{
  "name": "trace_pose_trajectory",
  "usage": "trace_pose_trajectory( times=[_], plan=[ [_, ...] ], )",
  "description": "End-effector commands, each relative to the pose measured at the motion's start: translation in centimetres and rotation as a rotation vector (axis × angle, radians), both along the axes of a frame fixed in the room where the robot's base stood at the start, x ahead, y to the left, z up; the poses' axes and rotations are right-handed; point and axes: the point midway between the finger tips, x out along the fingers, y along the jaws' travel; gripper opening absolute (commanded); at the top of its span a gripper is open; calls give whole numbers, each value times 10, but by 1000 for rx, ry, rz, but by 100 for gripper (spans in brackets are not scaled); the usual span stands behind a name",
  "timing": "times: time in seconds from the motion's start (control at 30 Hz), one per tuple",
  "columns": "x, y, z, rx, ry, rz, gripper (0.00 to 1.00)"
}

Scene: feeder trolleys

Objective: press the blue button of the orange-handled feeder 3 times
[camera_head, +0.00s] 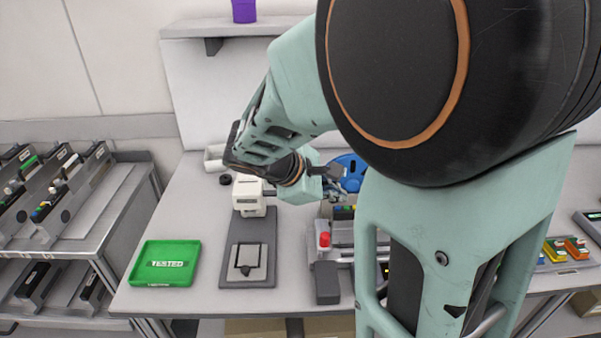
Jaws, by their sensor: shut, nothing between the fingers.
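My gripper (343,172) is shut and empty, above the middle of the bench and pointing right. Below it is a black unit with small coloured buttons (345,212), partly hidden by my arm; I cannot tell its handle colour. Several dark feeders (62,190) stand on the left trolley, one with green, yellow and blue buttons (45,207) at its front end. I cannot make out an orange handle on any of them. Small orange, yellow and green parts (567,249) lie at the far right of the bench; I cannot tell what they are.
A green "TESTED" tray (165,282) lies at the bench's front left. A grey plate fixture (246,280) with a white device (249,196) is beside it. A red knob (324,240) stands on a grey fixture. A blue round object (348,170) is behind my gripper. My arm hides the right-centre.

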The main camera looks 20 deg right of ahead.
Motion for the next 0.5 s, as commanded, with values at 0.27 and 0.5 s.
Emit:
trace_pose_trajectory(
  times=[0.27,0.5],
  plan=[
    [0,0,0,0,0,0,0],
    [0,0,-8,0,0,0,0]
  ],
)
